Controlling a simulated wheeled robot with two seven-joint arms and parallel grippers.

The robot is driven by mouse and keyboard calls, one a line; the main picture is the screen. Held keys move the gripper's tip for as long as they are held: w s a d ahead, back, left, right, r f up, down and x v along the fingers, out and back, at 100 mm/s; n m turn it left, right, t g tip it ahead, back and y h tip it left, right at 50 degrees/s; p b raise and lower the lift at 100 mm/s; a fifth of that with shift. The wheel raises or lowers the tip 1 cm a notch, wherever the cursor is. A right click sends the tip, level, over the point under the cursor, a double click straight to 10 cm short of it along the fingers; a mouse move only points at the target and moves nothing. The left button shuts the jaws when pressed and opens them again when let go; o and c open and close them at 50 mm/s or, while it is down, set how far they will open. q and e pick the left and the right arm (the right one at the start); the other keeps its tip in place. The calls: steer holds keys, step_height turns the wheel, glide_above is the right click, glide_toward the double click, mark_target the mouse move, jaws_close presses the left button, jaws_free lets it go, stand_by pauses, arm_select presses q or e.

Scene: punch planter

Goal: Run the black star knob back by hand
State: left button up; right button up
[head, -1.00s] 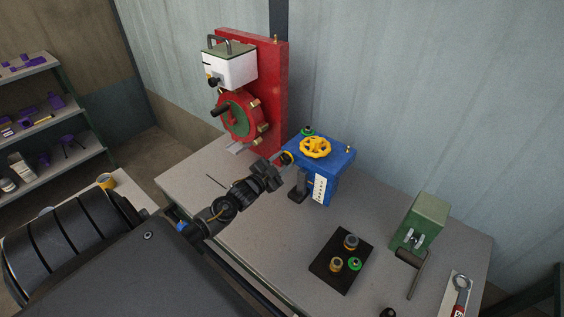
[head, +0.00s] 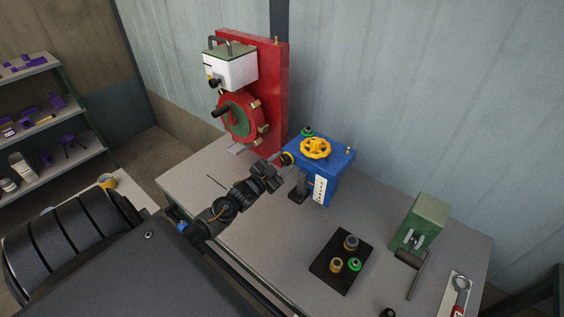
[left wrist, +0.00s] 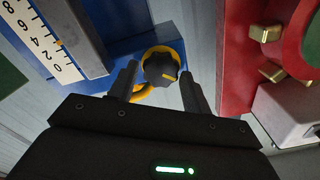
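The black star knob (left wrist: 160,66), with a yellow mark on its face, sits in front of a yellow ring (left wrist: 137,92) on the blue box (left wrist: 115,50). In the head view the blue box (head: 335,178) stands mid-table, and its yellow ring (head: 287,158) shows at its left side; the knob is hard to make out there. My left gripper (left wrist: 158,84) is open, with one finger on each side of the knob. Gaps show between both fingers and the knob. In the head view my left gripper (head: 277,172) points at that side of the box. My right gripper is not in view.
A yellow handwheel (head: 315,148) tops the blue box. A red panel (head: 275,95) with a wheel and white box stands behind left. A black tray (head: 325,276) with several small parts, a green block (head: 425,215) and a wrench (head: 459,290) lie to the right.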

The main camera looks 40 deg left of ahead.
arm_select(q)
steer(key=shift+o, duration=1.3)
steer(key=shift+s, duration=0.1)
steer(key=s+b, duration=0.3)
steer(key=s, duration=0.7)
steer(key=shift+s, duration=0.3)
steer(key=shift+d, duration=0.1)
steer(key=s+b, duration=0.3)
steer(key=s, duration=0.7)
steer(key=shift+s+d, duration=0.15)
steer(key=shift+s, duration=0.25)
